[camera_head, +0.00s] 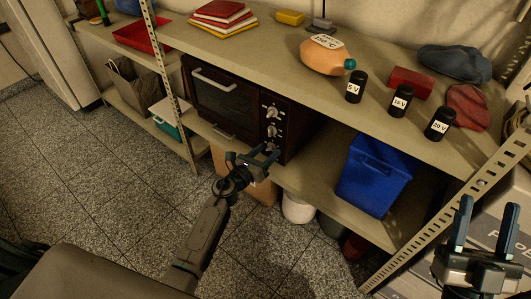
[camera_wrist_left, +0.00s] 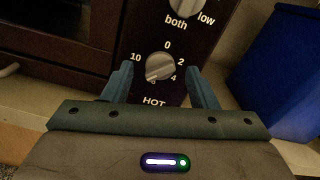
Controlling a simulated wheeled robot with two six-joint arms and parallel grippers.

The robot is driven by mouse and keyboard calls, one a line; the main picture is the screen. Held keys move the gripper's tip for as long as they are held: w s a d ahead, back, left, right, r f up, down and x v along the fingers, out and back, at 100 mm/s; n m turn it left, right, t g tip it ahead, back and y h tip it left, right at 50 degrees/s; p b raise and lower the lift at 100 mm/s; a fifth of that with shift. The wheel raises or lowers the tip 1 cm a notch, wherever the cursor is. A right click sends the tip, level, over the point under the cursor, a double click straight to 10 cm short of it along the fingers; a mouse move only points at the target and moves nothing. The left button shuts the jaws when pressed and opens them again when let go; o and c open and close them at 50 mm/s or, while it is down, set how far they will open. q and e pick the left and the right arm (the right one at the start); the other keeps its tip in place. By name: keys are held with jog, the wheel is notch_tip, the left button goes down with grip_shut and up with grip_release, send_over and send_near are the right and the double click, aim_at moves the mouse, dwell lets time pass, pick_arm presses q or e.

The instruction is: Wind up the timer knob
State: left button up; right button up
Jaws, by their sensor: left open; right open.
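A dark brown toaster oven (camera_head: 226,97) stands on the middle shelf, with a column of silver knobs on its right side panel. Contact cannot be told. My right gripper (camera_head: 488,206) is open and empty at the lower right.
A blue bin (camera_head: 373,176) stands on the shelf right of the oven. Perforated metal posts (camera_head: 168,75) flank the shelving. The top shelf holds black labelled canisters (camera_head: 356,87), an orange jug (camera_head: 325,56) and books (camera_head: 221,15). The tiled floor (camera_head: 110,180) at left is clear.

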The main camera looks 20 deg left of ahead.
pick_arm(q)
jog(key=v, duration=1)
jog(key=shift+s, duration=0.4)
pick_arm(e)
jog(key=shift+s+r, duration=0.15)
jog(key=shift+r, duration=0.1)
pick_arm(q)
jog(key=shift+a, duration=0.1)
